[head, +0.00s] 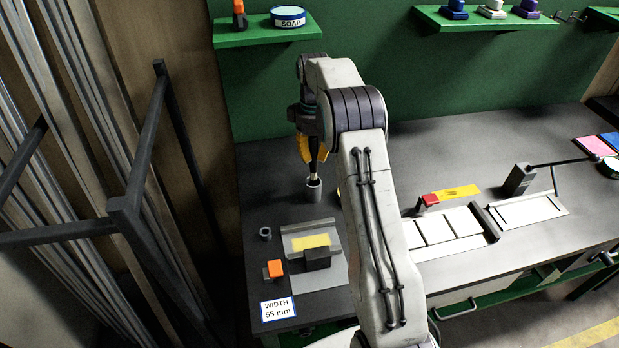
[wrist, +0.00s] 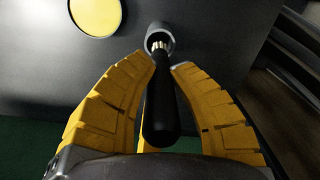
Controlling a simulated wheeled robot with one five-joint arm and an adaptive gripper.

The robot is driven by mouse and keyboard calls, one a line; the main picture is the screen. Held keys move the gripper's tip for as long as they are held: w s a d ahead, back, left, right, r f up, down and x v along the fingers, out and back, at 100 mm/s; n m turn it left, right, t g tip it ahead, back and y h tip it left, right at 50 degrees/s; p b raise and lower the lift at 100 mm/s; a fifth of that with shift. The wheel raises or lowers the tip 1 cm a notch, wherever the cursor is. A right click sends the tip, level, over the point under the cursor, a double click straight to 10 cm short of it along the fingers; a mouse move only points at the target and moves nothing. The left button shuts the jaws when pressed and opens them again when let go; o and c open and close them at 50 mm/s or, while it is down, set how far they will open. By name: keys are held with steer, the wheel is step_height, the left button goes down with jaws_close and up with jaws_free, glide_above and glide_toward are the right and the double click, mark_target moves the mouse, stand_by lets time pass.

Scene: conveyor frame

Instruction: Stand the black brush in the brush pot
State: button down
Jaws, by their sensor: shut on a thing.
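The black brush (wrist: 161,105) is between the yellow fingers of my gripper (wrist: 164,64), which is shut on it. Its handle points toward the wrist camera and its light metal end (wrist: 158,46) points at the mouth of the grey brush pot (wrist: 159,37). In the head view my gripper (head: 312,158) is directly above the brush pot (head: 314,191), with the brush (head: 313,168) close to upright. The brush's lower end is at the pot's mouth; I cannot tell how far inside it is. My arm hides part of the bench.
A yellow disc (wrist: 95,14) lies beside the pot. A small grey ring (head: 265,233), an orange-topped block (head: 274,269) and a grey fixture with a yellow plate (head: 311,241) are nearer the front. A dark frame (head: 125,205) stands left of the bench.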

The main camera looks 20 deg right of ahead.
mark_target(314, 178)
step_height(314, 178, down, 3)
steer(key=shift+f+p, duration=0.15)
steer(key=shift+p, duration=0.5)
steer(key=shift+f, duration=2.2)
steer(key=shift+f, duration=0.2)
steer(key=c, duration=1.2)
jaws_free()
steer(key=shift+r, duration=0.1)
